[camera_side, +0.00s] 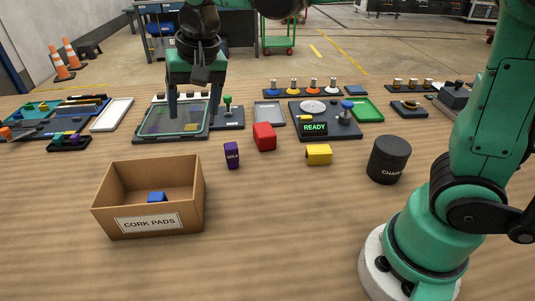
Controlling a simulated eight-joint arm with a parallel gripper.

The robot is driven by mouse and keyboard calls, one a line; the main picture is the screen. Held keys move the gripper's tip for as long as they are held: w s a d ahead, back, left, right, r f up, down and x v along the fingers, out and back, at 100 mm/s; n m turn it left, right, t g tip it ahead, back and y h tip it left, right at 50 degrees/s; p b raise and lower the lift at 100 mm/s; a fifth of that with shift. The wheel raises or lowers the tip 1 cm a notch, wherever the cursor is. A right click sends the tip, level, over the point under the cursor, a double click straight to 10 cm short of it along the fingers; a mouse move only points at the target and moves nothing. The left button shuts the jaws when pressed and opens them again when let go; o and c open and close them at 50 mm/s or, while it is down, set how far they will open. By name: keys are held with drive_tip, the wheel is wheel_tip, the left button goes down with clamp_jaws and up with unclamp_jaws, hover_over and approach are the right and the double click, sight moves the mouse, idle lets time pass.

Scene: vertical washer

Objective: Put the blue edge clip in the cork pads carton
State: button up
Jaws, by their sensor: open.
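The cork pads carton (118,216) is an open brown box on the near left of the table, with a "CORK PADS" label on its front. A small blue block-like piece (158,197) lies inside it on the floor; it may be the blue edge clip, but it is too small to be sure. My gripper (189,108) is open, fingers pointing down, over a framed glass panel (165,118) behind the carton. I see nothing between its fingers. It is well apart from the carton.
A purple block (231,155), a red block (264,136), a yellow block (318,154) and a black canister (389,159) stand right of the carton. A dark station (325,125) reads "READY". Trays with small parts line the back. The front middle is clear.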

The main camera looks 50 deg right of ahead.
drive_tip(key=s+d+f+n+t, duration=0.4)
drive_tip(key=s+d, duration=0.3)
drive_tip(key=s, duration=0.3)
drive_tip(key=shift+s+d+f+n+h, duration=0.3)
drive_tip(key=shift+d+f+n, duration=0.1)
drive_tip(key=shift+f+n, duration=0.1)
